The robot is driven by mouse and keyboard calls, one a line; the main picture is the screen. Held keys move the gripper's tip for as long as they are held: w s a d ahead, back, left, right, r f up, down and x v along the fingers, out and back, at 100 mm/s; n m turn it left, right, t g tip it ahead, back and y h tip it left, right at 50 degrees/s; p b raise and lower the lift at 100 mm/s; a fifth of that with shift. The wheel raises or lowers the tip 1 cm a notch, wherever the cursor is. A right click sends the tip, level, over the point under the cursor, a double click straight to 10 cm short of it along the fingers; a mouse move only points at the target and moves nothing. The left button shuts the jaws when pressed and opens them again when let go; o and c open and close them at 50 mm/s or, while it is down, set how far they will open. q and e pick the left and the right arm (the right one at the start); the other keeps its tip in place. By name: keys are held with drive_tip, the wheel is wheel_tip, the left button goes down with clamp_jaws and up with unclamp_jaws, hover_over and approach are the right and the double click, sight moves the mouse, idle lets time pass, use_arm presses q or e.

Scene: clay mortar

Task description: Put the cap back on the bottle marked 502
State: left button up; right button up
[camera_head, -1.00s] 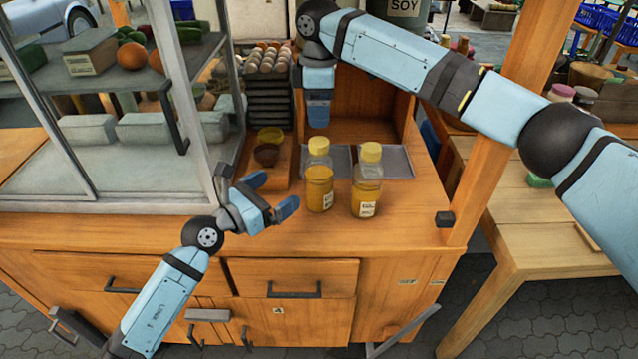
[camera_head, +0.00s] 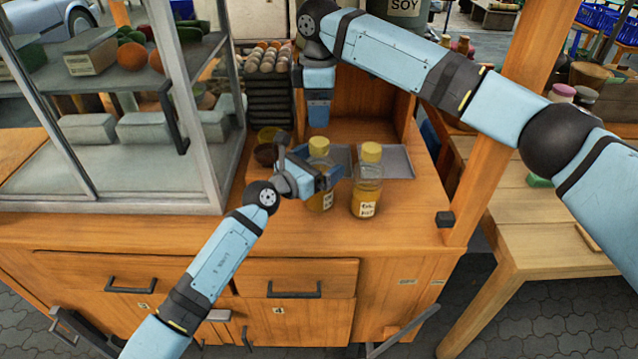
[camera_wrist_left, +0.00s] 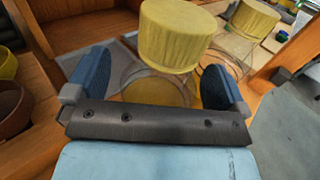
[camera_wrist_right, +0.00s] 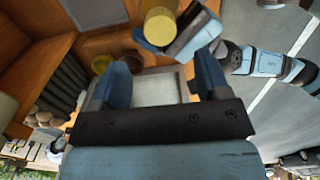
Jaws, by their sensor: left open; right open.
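Two clear bottles with yellow contents stand upright on the wooden counter, the left bottle (camera_head: 325,203) and the right bottle (camera_head: 367,191). Each has a yellow cap on top, the left cap (camera_head: 319,146) and the right cap (camera_head: 371,151); their labels are too small to read. My left gripper (camera_head: 328,178) is open at the left bottle, below its cap. In the left wrist view, the fingers lie on either side of that bottle, with its cap (camera_wrist_left: 180,35) rising above them. My right gripper (camera_head: 318,115) is open and empty, pointing down behind the left bottle.
Grey trays (camera_head: 396,162) lie behind the bottles. Small bowls (camera_head: 267,153) sit on a wooden board to the left, beside the glass display case (camera_head: 110,165). A wooden post (camera_head: 505,130) stands at the right.

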sight(319, 141)
use_arm(q)
drive_tip(key=c, duration=1.8)
drive_tip(key=shift+o, duration=0.2)
use_arm(e)
drive_tip(key=shift+f, duration=0.1)
drive_tip(key=shift+f, duration=3.9)
drive_tip(key=shift+c, duration=0.4)
drive_tip(key=c, duration=0.9)
drive_tip(key=m, duration=0.5)
drive_tip(key=o, duration=1)
drive_tip(key=shift+o, duration=0.2)
